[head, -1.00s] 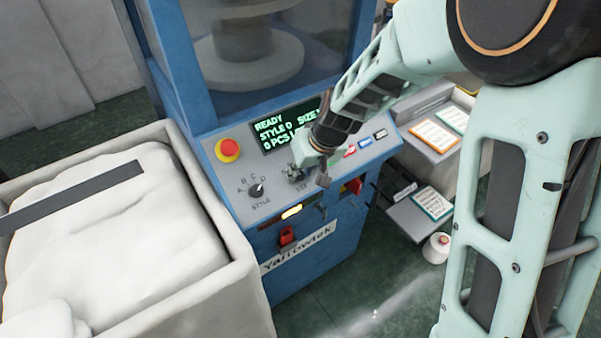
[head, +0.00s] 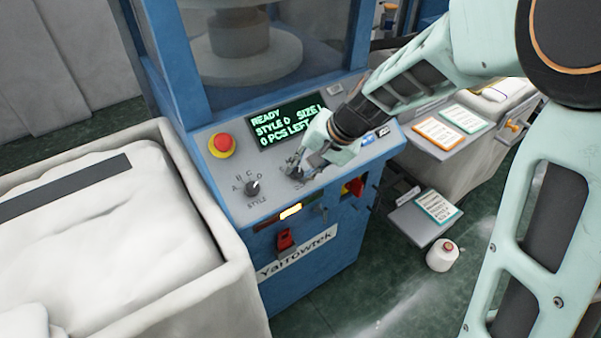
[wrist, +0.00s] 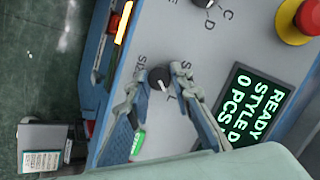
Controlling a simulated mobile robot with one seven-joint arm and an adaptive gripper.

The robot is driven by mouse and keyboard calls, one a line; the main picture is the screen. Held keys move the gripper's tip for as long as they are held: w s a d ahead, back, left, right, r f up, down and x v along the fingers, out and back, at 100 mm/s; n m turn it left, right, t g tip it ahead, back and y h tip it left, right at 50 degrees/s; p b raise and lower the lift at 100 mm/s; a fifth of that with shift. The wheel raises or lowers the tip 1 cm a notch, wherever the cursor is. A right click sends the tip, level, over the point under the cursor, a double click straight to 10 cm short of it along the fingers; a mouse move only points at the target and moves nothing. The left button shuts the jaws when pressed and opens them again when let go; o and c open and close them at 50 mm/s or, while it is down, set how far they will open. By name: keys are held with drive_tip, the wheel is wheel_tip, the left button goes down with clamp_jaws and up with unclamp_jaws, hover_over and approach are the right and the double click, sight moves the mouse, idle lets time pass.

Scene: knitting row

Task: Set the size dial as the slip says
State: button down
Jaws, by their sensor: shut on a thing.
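The size dial (wrist: 159,79) is a small dark knob with a pale pointer line, on the machine's grey panel (wrist: 235,45). My gripper (wrist: 160,75) is shut on the dial, one fingertip on either side. In the head view my gripper (head: 297,170) covers most of the dial and its letters. The green display (head: 287,122) reads READY, STYLE D, SIZE with a partly hidden letter, and 0 PCS LEFT. Slips with orange (head: 438,132) and teal (head: 438,207) borders lie at the right; their text is too small to read.
The style dial (head: 252,188) is left of the size dial. A red stop button (head: 222,145) is at the panel's upper left. A red switch (head: 285,239) is on the front. A pale bin (head: 222,265) stands at left. A yarn cone (head: 442,255) is on the floor.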

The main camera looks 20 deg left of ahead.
drive_tip(key=shift+m, duration=0.4)
drive_tip(key=c, duration=1.7)
unclamp_jaws()
drive_tip(key=shift+r, duration=0.1)
drive_tip(key=v, duration=1.1)
drive_tip(key=shift+s+d+r, duration=0.1)
drive_tip(key=shift+d+r, duration=0.2)
